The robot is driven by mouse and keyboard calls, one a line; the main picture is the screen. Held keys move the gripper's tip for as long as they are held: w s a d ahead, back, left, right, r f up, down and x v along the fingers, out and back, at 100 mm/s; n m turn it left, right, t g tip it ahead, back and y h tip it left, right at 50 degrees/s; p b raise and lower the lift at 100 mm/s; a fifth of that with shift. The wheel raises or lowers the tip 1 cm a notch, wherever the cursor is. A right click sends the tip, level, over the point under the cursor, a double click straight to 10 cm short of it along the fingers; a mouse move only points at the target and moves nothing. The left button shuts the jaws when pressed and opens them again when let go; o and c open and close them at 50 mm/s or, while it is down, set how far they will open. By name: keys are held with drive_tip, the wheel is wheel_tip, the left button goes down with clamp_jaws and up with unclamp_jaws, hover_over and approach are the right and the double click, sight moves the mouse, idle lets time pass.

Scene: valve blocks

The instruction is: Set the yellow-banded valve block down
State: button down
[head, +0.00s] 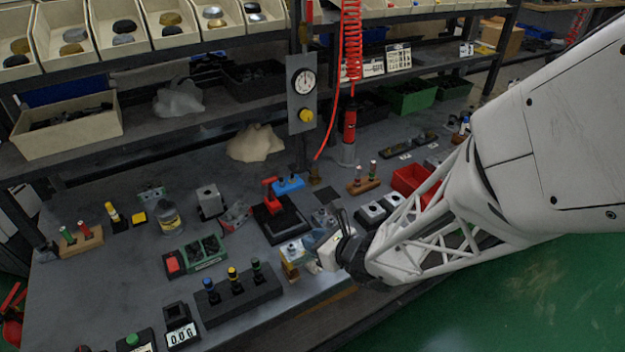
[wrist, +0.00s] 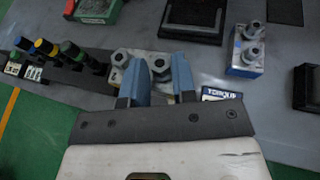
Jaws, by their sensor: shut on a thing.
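The yellow-banded valve block (head: 290,268) is a small pale block near the bench's front edge, with yellow showing on its side. A blue-sided valve block (wrist: 248,52) with two hex fittings stands apart to the right in the wrist view.
A black rack (head: 238,297) with several coloured-top pieces stands close to the left of the held block. A black base with a red handle (head: 270,190) is behind. A TORQUE label (wrist: 222,94) lies by the fingers.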

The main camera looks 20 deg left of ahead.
drive_tip(key=shift+w+a, duration=0.1)
idle(0.3)
drive_tip(key=w+a+f, duration=0.1)
drive_tip(key=w+a, duration=0.7)
drive_tip(key=w, duration=0.4)
drive_tip(key=shift+w+f, duration=0.2)
drive_tip(key=shift+w+a, duration=0.1)
drive_tip(key=shift+a, duration=0.05)
drive_tip(key=shift+w+a+f, duration=0.1)
drive_tip(key=shift+w+f, duration=0.05)
drive_tip(key=shift+f, duration=0.75)
drive_tip(key=shift+w+a+f, duration=0.1)
drive_tip(key=shift+f, duration=0.8)
drive_tip(key=shift+f, duration=0.1)
drive_tip(key=c, duration=0.9)
unclamp_jaws()
